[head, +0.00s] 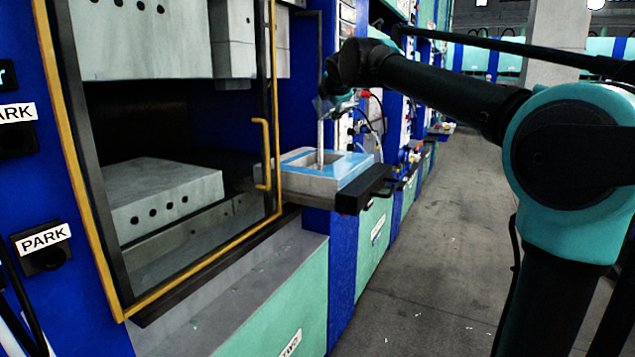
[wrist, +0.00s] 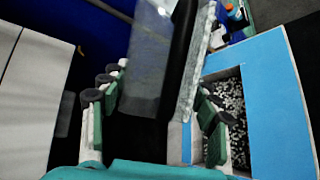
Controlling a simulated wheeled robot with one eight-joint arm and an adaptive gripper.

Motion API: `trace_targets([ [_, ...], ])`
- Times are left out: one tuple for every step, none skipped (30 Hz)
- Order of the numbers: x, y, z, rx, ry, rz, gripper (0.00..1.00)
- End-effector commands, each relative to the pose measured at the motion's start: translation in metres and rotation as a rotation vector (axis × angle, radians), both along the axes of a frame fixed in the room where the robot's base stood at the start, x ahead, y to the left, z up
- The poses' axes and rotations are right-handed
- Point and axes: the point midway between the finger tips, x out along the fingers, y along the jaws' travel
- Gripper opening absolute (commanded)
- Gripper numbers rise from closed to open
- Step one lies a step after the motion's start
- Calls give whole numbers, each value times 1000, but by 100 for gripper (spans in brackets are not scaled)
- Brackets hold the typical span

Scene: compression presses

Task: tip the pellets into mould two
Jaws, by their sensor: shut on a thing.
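My gripper (head: 334,104) is above a grey block with a blue top (head: 345,179), a mould by its look, on a ledge at the press's right side. The wrist view shows its square cavity with grey-white pellets (wrist: 228,98) in it. In the wrist view, my gripper (wrist: 160,100) has its fingers on both sides of a clear, greyish container (wrist: 150,55), which is tilted. A pale, speckled narrow streak (head: 320,140) runs down from my gripper to the cavity. It looks like falling pellets, but I cannot be sure. The container's contents are hidden.
The press (head: 143,40) at left has a yellow-edged door frame with a handle (head: 262,150) close to the block. A black bracket (head: 364,190) juts out at the block's front. A "TWO" label (head: 289,344) is on the green panel below.

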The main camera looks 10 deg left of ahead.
Motion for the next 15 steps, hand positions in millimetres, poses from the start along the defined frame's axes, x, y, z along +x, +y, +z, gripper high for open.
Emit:
trace_targets([
  [0,0,0,-4,-4,1,27],
  [-1,1,0,-7,-6,1,27],
  [-1,1,0,-11,-10,0,27],
  [-1,1,0,-12,-12,1,27],
  [-1,1,0,-15,-14,1,27],
  [-1,1,0,-19,-17,1,27],
  [-1,1,0,-21,-21,1,27],
  [-1,1,0,-23,-22,1,27],
  [-2,2,1,-26,-25,1,27],
  [-2,2,1,-28,-27,0,27],
  [-2,2,1,-30,-30,1,27],
  [-2,2,1,-34,-33,1,27],
  [-2,2,1,-36,-35,1,27],
  [-2,3,1,-38,-37,1,27],
  [-3,3,1,-41,-41,1,27],
])
